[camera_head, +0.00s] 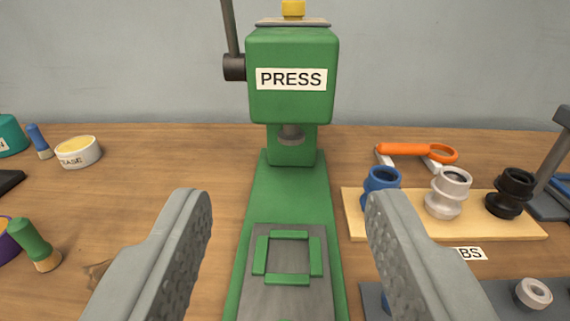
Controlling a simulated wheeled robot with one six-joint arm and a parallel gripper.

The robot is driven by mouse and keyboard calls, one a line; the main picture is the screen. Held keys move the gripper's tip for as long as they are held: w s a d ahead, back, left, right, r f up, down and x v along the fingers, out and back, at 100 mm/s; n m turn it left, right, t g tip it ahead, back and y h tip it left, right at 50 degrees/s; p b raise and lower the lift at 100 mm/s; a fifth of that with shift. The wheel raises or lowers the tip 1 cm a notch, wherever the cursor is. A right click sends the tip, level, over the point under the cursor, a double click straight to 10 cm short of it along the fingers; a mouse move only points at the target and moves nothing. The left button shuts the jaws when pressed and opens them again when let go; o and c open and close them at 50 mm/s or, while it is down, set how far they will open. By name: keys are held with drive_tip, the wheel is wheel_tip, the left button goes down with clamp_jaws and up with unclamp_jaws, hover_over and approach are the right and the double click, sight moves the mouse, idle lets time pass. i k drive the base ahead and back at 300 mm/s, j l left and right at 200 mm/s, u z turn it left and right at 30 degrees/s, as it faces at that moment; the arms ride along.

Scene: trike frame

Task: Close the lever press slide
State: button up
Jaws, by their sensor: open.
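The green lever press (292,105) stands upright on the bench in the middle of the view, with a "PRESS" label on its head. A dark lever (231,35) rises at the head's left side. The slide (285,292) is a grey plate with a green square frame on it, lying on the near part of the green base, well in front of the ram (290,134). My gripper (288,215) is open and empty, one finger left and one right of the press base. The near end of the slide is cut off by the picture's bottom edge.
At right, a wooden board (440,230) holds blue, white and black hubs; an orange-handled tool (415,152) lies behind it. A grease tin (78,152) and a green-handled tool (35,245) are at left. Bare bench lies left of the press.

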sight(287, 276)
drive_tip(key=l, duration=0.5)
drive_tip(key=k+l, duration=0.1)
drive_tip(key=l, duration=0.4)
drive_tip(key=k+l+u, duration=0.1)
drive_tip(key=l, duration=0.45)
